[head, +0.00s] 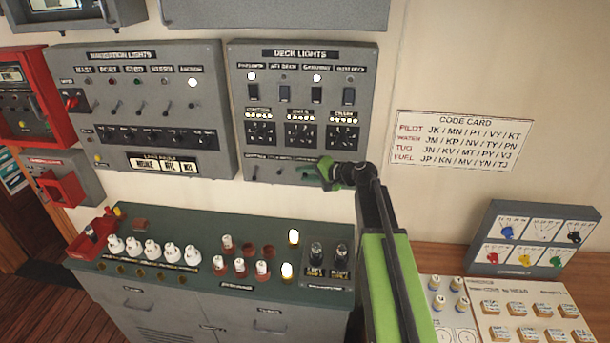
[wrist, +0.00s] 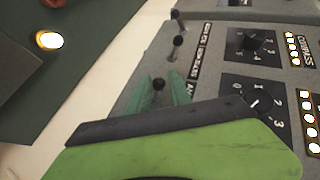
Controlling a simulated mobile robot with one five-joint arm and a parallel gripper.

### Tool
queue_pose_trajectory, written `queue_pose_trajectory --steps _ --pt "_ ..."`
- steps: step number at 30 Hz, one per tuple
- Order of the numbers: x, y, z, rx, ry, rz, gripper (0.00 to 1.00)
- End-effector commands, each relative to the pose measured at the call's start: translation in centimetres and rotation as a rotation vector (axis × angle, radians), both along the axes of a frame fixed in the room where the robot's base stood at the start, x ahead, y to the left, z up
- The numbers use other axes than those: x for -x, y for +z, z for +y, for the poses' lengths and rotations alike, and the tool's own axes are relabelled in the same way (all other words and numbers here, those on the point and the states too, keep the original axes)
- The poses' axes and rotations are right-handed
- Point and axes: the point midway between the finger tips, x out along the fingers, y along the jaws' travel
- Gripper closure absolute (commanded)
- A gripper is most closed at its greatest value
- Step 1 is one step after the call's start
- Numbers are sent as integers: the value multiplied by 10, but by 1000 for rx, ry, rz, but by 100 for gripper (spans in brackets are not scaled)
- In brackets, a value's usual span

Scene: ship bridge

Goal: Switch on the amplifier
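The grey deck lights panel (head: 303,110) hangs on the wall, with a row of small toggle levers along its lower edge. My gripper (head: 318,172) is at the right end of that row. In the wrist view my gripper's green fingers (wrist: 159,92) stand apart, one on each side of a black-tipped toggle lever (wrist: 158,85). I cannot tell whether they touch it. The label (wrist: 185,88) beside this lever is mostly hidden by my gripper; it seems to start with "A". Two more levers, a nearer one (wrist: 179,40) and a farther one (wrist: 175,15), stand free beyond it.
Dial knobs (wrist: 258,103) sit close beside the levers. The navigation lights panel (head: 145,110) is to the left. Below is a green-topped console (head: 190,225) with lamps and fuses.

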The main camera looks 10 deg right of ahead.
Motion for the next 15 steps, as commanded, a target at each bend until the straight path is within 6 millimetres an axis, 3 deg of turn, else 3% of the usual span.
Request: queue_pose_trajectory --steps 5,15 --pt "12 9 -8 1 0 1 75" --pt "77 50 -63 0 -3 0 75"
